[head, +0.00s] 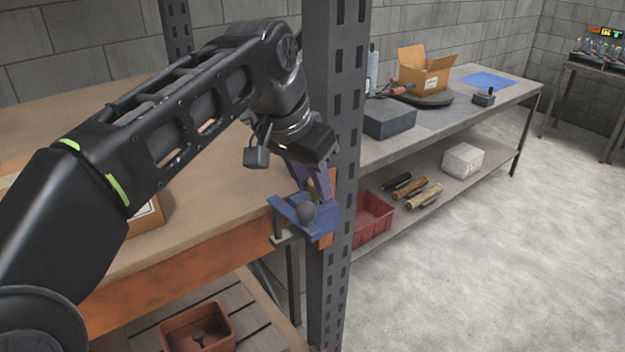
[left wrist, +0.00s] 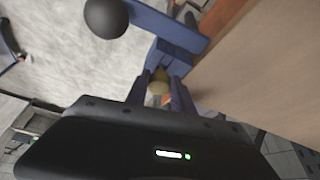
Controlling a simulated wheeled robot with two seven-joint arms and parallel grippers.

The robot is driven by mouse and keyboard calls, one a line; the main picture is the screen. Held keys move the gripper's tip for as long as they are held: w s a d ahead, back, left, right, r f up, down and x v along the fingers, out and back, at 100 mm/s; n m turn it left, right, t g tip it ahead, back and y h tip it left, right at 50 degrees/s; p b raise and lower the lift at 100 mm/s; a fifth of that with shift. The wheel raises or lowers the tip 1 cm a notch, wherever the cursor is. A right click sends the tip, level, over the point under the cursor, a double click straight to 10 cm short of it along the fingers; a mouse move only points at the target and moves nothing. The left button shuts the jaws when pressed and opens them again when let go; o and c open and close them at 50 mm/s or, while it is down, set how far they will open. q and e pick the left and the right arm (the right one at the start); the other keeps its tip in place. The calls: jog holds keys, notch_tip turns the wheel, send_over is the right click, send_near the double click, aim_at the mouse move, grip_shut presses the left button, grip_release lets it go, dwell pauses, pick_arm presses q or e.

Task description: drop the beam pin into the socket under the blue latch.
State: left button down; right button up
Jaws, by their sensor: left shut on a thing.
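The latch (left wrist: 180,25) and knob (left wrist: 106,18) also show in the left wrist view. My left gripper (head: 317,190) is just above the latch, its blue fingers pointing down. In the left wrist view the fingers (left wrist: 163,90) are shut on a small yellowish piece, which looks like the beam pin (left wrist: 158,82). Its lower end and the socket are hidden by the latch and fingers. My right gripper is not in view.
The slotted post (head: 335,120) stands close to the right of my left gripper. The wooden shelf (head: 225,210) lies to its left. A grey workbench (head: 440,115) stands behind; the floor at right is clear.

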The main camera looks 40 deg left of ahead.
pick_arm(q)
jog(key=shift+f+b, duration=0.45)
jog(key=shift+f, duration=0.1)
jog(key=c, duration=1)
grip_release()
jog(key=p+v, duration=0.5)
jog(key=v, duration=0.3)
jog(key=shift+p, duration=0.4)
jog(key=shift+f, duration=0.15)
